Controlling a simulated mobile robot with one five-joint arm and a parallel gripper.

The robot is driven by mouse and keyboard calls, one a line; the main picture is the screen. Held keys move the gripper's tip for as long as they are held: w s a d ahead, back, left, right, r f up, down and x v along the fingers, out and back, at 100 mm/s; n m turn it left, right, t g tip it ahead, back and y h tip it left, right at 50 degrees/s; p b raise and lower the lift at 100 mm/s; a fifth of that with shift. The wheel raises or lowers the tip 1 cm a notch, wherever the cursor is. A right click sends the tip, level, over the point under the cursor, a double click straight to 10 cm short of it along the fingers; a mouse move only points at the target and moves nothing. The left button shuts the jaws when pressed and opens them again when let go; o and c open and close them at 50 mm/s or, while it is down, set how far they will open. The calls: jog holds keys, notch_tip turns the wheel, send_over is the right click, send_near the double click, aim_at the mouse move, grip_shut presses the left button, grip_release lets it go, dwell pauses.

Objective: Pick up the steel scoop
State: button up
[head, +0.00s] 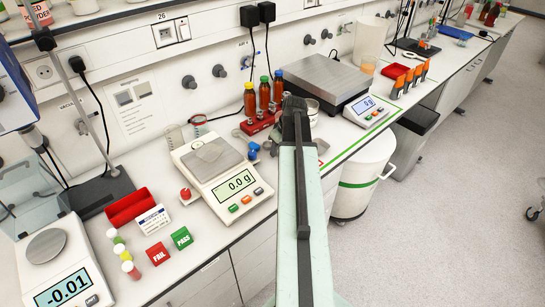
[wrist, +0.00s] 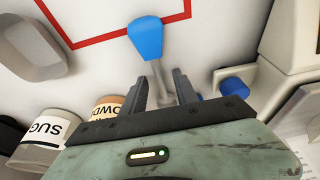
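A tool with a blue end (wrist: 146,38) and a grey metal shaft shows in the wrist view; it looks like the steel scoop, but its bowl is not clearly visible. My gripper (wrist: 160,76) has its two dark fingers on either side of the shaft, with narrow gaps showing, so it looks open. In the head view my gripper (head: 294,103) is over the bench, behind the labelled scale, and hides the scoop.
Jars marked SUG (wrist: 42,133) and with a tan label (wrist: 107,108) stand left of my gripper. A blue knob (wrist: 235,86) is close on its right. In the head view, brown bottles (head: 264,92) in a red rack and a scale (head: 222,178) stand left of my arm.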

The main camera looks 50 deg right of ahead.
jog(key=shift+f, duration=0.2)
jog(key=shift+f, duration=0.1)
grip_shut()
dwell(0.4)
